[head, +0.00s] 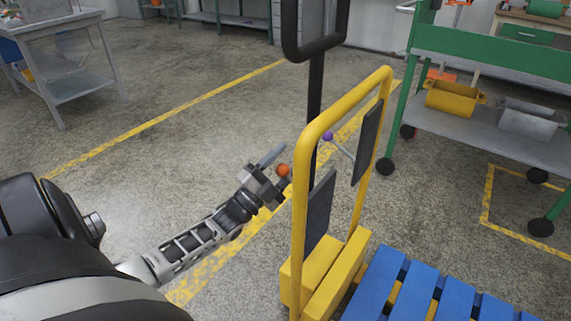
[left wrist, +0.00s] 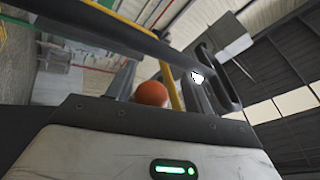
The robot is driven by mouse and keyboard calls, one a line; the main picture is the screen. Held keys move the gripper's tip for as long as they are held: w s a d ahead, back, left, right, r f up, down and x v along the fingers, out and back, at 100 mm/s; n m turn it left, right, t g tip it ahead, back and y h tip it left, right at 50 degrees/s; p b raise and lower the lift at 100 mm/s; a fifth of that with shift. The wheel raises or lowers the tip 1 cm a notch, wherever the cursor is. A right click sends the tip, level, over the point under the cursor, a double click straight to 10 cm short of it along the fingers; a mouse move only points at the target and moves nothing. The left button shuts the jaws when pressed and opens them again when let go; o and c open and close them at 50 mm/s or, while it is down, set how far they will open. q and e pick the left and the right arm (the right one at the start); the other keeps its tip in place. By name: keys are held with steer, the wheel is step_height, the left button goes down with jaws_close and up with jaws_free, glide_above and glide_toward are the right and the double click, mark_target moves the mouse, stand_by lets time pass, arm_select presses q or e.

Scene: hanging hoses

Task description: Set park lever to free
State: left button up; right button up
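An orange ball knob (head: 283,170) shows beside the left post of the yellow frame (head: 299,215). A purple ball knob (head: 328,136) on a thin grey rod stands inside the frame. I cannot tell from the pictures which knob belongs to the park lever. My left gripper (head: 281,167) is open at the orange knob, with one finger on the far side of it and one on the near side. In the left wrist view the orange knob (left wrist: 151,93) shows between the fingers, past the gripper body. I cannot tell whether they touch it. My right gripper is not in view.
A black handle (head: 316,50) on a dark post rises behind the yellow frame. A blue slatted pallet (head: 412,285) lies right of the frame. A green wheeled cart (head: 480,85) stands at the right, a grey table (head: 70,85) at the left. The floor between is clear.

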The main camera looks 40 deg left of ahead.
arm_select(q)
steer(key=shift+f, duration=0.25)
steer(key=shift+s+f, duration=0.15)
steer(key=shift+s, duration=0.2)
steer(key=v, duration=1.5)
